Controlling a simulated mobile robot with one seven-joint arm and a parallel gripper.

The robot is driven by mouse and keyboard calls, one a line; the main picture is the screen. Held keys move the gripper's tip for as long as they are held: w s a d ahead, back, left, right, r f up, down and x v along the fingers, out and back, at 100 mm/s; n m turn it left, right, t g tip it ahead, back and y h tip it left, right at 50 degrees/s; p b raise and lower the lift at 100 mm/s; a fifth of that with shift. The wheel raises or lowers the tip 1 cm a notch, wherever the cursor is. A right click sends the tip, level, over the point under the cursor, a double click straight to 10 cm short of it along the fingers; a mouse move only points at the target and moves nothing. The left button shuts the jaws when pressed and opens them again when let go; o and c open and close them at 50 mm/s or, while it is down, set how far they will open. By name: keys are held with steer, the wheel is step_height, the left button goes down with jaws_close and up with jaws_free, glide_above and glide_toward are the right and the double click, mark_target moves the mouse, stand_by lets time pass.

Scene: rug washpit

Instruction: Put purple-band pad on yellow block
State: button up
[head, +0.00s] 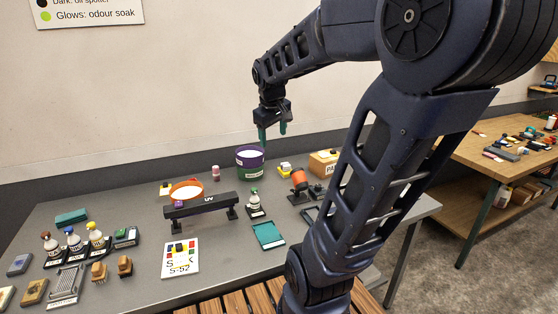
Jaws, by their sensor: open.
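My gripper (272,135) hangs pointing down with its two teal fingers apart and nothing between them. It is above the back of the grey table, over a green tub with a purple rim (250,163). A small yellow block-like thing (285,169) with white and dark parts lies right of the tub. Another small yellow thing (165,190) lies behind the orange-rimmed bowl. A small purple thing (179,204) shows by the black UV bar. I cannot make out a purple band on any pad; the pads at the left are small.
The black UV bar (209,203) stands on feet mid-table by the orange-rimmed bowl (186,190). Several bottles, brushes and pads crowd the left. A white S-52 card (180,258) and teal tray (268,236) lie in front. My arm hides the table's right part.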

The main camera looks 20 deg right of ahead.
steer(key=s+a+f+m, duration=0.1)
steer(key=s+m, duration=0.1)
steer(key=s, duration=0.4)
steer(key=s+a+f+m+t+y, duration=0.1)
steer(key=s+a+f+m, duration=0.1)
steer(key=s, duration=0.4)
steer(key=shift+y, duration=0.3)
